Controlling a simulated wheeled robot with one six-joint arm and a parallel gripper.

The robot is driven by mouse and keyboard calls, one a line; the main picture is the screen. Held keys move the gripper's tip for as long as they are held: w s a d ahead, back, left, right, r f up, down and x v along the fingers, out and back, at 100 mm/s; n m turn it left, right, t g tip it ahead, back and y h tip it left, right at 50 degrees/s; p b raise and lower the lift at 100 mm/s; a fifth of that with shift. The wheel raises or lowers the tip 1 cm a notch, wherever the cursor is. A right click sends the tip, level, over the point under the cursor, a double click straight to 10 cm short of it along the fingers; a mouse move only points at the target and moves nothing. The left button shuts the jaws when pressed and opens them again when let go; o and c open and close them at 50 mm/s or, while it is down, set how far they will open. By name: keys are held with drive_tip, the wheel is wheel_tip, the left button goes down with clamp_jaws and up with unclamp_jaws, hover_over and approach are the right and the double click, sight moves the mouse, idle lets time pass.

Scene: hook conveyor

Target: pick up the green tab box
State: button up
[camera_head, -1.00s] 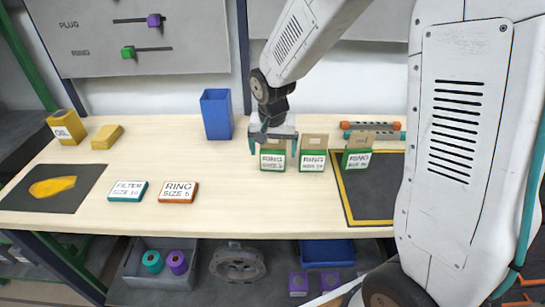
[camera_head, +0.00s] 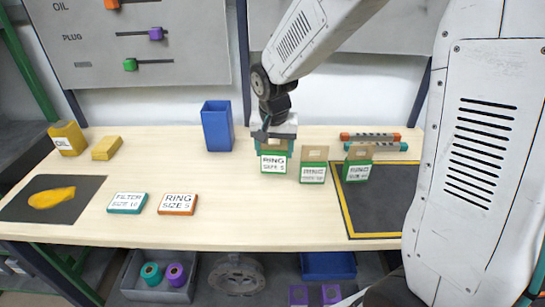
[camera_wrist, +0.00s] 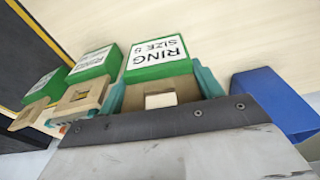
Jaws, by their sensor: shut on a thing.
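My gripper (camera_head: 274,146) is shut on the leftmost green tab box (camera_head: 274,163), which is labelled RING SIZE 5 and has a cardboard tab. This box appears held slightly above the table. In the wrist view its label (camera_wrist: 158,52) faces up in the picture, and teal fingers (camera_wrist: 160,88) flank the box and its tab. Two more green tab boxes stand to its right: a middle one (camera_head: 313,173) and a right one (camera_head: 358,170) by the dark mat. They also show in the wrist view, the middle one (camera_wrist: 92,68) close beside the held box.
A blue bin (camera_head: 217,128) stands left of my gripper. Flat FILTER (camera_head: 127,203) and RING (camera_head: 178,204) boxes lie at the front. A yellow-edged dark mat (camera_head: 390,205) is at right, with two rods (camera_head: 372,138) behind it. The table's front middle is clear.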

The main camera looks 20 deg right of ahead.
drive_tip(key=s+d, duration=0.2)
drive_tip(key=s, duration=0.5)
drive_tip(key=s+d+r, duration=0.1)
drive_tip(key=s+d, duration=0.2)
drive_tip(key=s, duration=0.4)
drive_tip(key=shift+s, duration=0.4)
drive_tip(key=shift+r, duration=0.1)
